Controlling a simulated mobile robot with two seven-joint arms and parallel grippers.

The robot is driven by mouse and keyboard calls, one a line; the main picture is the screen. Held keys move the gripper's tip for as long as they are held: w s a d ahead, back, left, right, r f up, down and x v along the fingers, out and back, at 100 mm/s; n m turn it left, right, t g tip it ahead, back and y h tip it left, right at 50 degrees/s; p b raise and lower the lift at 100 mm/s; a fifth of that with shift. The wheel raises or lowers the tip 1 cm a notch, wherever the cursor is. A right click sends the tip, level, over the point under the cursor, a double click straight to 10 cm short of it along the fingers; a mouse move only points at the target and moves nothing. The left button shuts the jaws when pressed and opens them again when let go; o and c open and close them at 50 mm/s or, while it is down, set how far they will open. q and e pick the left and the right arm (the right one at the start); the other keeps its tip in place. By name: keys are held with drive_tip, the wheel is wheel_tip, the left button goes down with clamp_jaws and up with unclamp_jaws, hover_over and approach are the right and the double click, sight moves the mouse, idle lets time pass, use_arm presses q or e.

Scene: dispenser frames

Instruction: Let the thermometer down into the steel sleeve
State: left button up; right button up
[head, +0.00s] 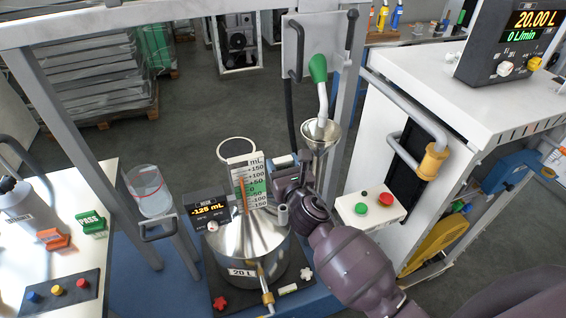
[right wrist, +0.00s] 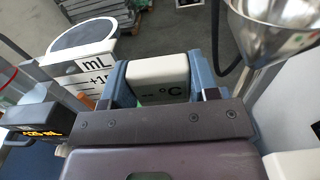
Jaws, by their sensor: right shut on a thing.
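My right gripper (head: 284,174) is above the right side of the steel vessel (head: 246,247). In the right wrist view its two blue fingers (right wrist: 158,88) are shut on a white block marked °C, the head of the thermometer (right wrist: 158,70). The thermometer's head also shows in the head view as a small pale block (head: 283,161) at the fingertips. Its stem is hidden or too small to make out. A short grey upright tube, which looks like the steel sleeve (head: 283,214), stands on the vessel's lid below the gripper. My left gripper is out of view.
A mL scale board (head: 254,180) stands close left of the gripper, with a -125 mL display (head: 208,209) beside it. A button box (head: 370,208) stands right of my arm.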

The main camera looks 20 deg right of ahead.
drive_tip(key=shift+f, duration=0.1)
drive_tip(key=shift+f+b, duration=0.65)
drive_tip(key=shift+f, duration=0.05)
drive_tip(key=shift+f+b, duration=0.4)
drive_tip(key=shift+f, duration=0.1)
drive_tip(key=shift+f+b, duration=1.6)
drive_tip(key=shift+f, duration=0.4)
drive_tip(key=shift+f+b, duration=0.65)
drive_tip(key=shift+f, duration=0.2)
drive_tip(key=shift+f+b, duration=1.05)
drive_tip(key=shift+f, duration=0.25)
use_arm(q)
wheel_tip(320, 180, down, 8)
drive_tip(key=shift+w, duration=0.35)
use_arm(e)
drive_tip(key=shift+f, duration=0.3)
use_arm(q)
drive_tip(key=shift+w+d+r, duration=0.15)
